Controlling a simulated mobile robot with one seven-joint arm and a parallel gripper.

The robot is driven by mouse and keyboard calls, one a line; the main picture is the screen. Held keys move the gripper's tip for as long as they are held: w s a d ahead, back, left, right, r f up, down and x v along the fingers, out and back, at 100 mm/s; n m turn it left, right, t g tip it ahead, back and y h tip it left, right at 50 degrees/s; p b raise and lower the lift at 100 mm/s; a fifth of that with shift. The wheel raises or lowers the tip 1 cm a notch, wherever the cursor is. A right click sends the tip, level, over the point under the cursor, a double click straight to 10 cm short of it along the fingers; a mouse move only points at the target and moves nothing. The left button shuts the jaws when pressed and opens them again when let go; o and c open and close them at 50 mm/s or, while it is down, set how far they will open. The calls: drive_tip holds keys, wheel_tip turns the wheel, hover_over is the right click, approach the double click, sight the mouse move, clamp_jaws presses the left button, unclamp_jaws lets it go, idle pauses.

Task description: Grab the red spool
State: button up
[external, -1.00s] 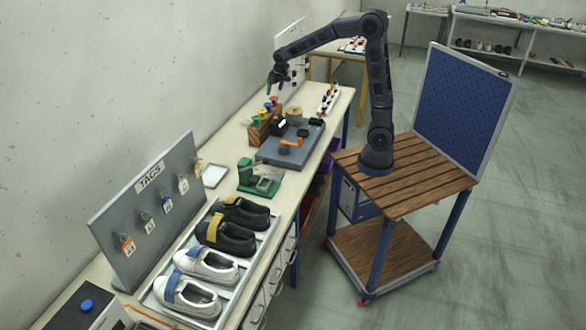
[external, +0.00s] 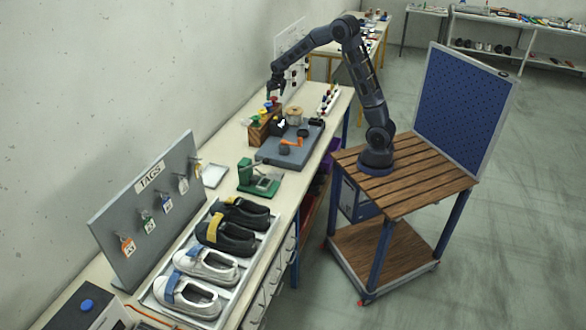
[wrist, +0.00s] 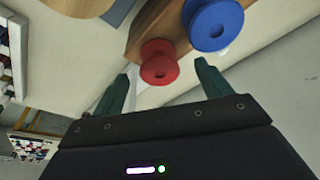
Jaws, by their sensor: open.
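The red spool (wrist: 159,63) is in the wrist view, at the end of a wooden block, beside a blue spool (wrist: 214,22). In the external view the red spool (external: 274,99) is small, at the far end of the wooden rack (external: 262,130). My gripper (external: 275,91) is just above it there. In the wrist view my gripper (wrist: 165,85) is open, with one green finger on each side of the red spool and nothing held. I cannot tell how much height is left between the fingertips and the spool.
Other coloured spools sit close by on the rack. A grey board with an orange crank (external: 291,142) and a tan spool (external: 294,115) stand to the right. A pegboard (external: 291,50) stands behind. Shoes in a tray (external: 160,290) are at the front.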

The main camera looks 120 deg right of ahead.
sight(274, 98)
drive_tip(key=shift+d+x, duration=0.2)
drive_tip(key=shift+x, duration=1.1)
drive_tip(key=shift+d+x, duration=0.2)
drive_tip(key=shift+x, duration=1.15)
drive_tip(key=shift+s+r, duration=0.1)
drive_tip(key=c, duration=1.1)
